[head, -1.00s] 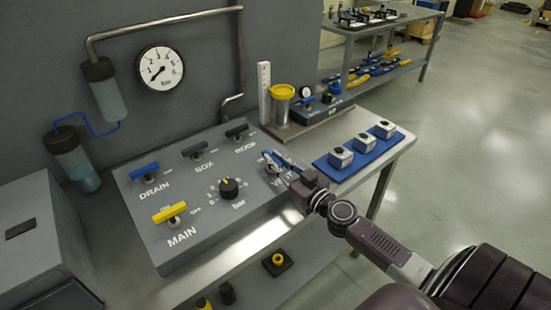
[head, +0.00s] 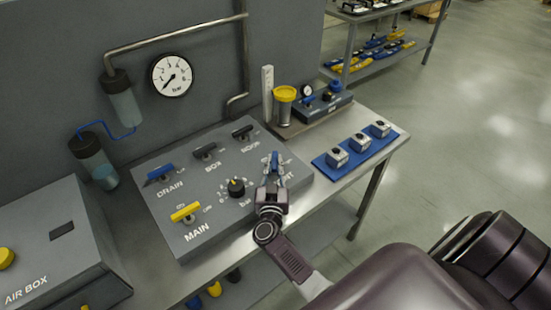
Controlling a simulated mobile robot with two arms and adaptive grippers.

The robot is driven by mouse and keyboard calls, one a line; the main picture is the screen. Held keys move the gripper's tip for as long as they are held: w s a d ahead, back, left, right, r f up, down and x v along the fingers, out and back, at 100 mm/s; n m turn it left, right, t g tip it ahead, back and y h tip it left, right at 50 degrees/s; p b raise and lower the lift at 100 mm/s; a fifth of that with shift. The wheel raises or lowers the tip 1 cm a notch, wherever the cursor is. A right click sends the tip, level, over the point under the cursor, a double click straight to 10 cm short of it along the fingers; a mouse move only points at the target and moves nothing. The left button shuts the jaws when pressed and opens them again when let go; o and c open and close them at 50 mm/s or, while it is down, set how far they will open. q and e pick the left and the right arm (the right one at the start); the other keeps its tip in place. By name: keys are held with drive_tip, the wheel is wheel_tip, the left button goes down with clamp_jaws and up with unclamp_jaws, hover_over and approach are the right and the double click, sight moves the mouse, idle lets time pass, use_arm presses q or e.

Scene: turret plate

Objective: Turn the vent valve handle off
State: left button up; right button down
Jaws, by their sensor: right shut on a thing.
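The vent valve handle (head: 275,158) is blue and sits at the right end of the grey panel (head: 212,222), above the partly covered VENT label. It appears to point up and down the picture, crosswise to the blue DRAIN handle (head: 160,172). My right gripper (head: 273,172) reaches in from below and is shut on the vent handle; its fingers hide part of it. My left gripper is not in view.
The panel also holds black BOX (head: 205,151) and ROOF (head: 242,132) handles, a yellow MAIN handle (head: 186,212) and a black bar knob (head: 236,187). A gauge (head: 172,76) hangs above. A blue mat (head: 324,164) with silver blocks lies at right.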

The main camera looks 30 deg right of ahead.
drive_tip(key=shift+a+m+g+h, duration=0.1)
drive_tip(key=shift+m+g+h, duration=0.4)
drive_tip(key=shift+h, duration=0.1)
drive_tip(key=c, duration=1.9)
unclamp_jaws()
drive_tip(key=shift+c, duration=0.2)
drive_tip(key=shift+f, duration=0.1)
